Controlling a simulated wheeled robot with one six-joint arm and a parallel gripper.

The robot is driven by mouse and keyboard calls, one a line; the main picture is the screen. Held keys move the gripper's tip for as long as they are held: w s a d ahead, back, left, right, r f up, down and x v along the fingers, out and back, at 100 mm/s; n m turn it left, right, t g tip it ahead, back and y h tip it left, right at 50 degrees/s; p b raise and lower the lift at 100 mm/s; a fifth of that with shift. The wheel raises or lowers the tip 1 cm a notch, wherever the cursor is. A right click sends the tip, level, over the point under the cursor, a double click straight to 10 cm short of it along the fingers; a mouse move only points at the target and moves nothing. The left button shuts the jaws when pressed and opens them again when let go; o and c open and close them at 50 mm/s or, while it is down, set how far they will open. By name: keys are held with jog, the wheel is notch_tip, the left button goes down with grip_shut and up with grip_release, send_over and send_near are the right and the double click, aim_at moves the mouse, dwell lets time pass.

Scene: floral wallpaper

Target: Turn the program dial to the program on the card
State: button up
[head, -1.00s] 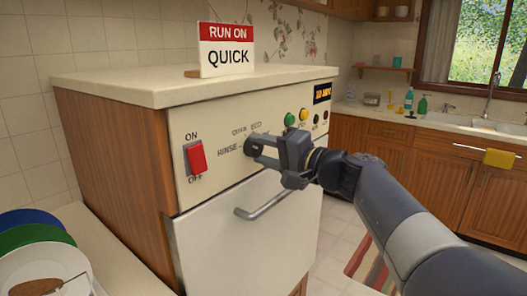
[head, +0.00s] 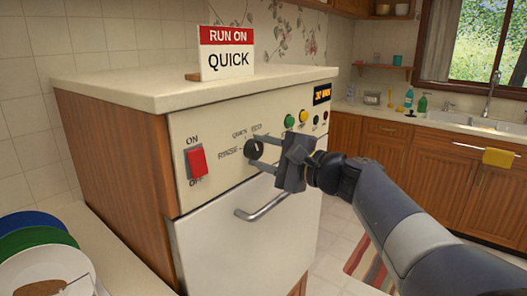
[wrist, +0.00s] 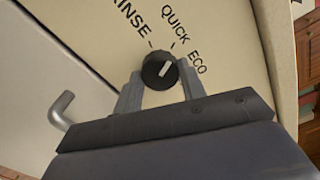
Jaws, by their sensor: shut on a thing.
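The card (head: 228,54) stands on the counter top and reads RUN ON QUICK. The black program dial (head: 254,149) is on the cream panel, with RINSE, QUICK and ECO printed around it. In the wrist view, the dial (wrist: 158,70) shows a white pointer line that lines up roughly with the QUICK mark. My gripper (head: 268,155) is at the dial from the right, with a finger on each side of it, shut on it. The dial's front is uncovered in the wrist view, between the fingertips (wrist: 160,76).
A red ON/OFF switch (head: 197,162) is left of the dial. Green (head: 289,121) and yellow (head: 303,116) buttons and a small lit display (head: 322,93) with text too small to read surely are at right. The door handle (head: 262,207) juts out below. Plates (head: 38,240) stand at lower left.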

jog(key=shift+f, duration=0.1)
dwell(0.3)
jog(key=o, duration=1)
jog(key=shift+c, duration=0.2)
jog(key=v, duration=1.1)
jog(key=shift+b, duration=0.35)
jog(key=shift+a, duration=0.1)
jog(key=x, duration=1.1)
jog(key=shift+p, duration=0.35)
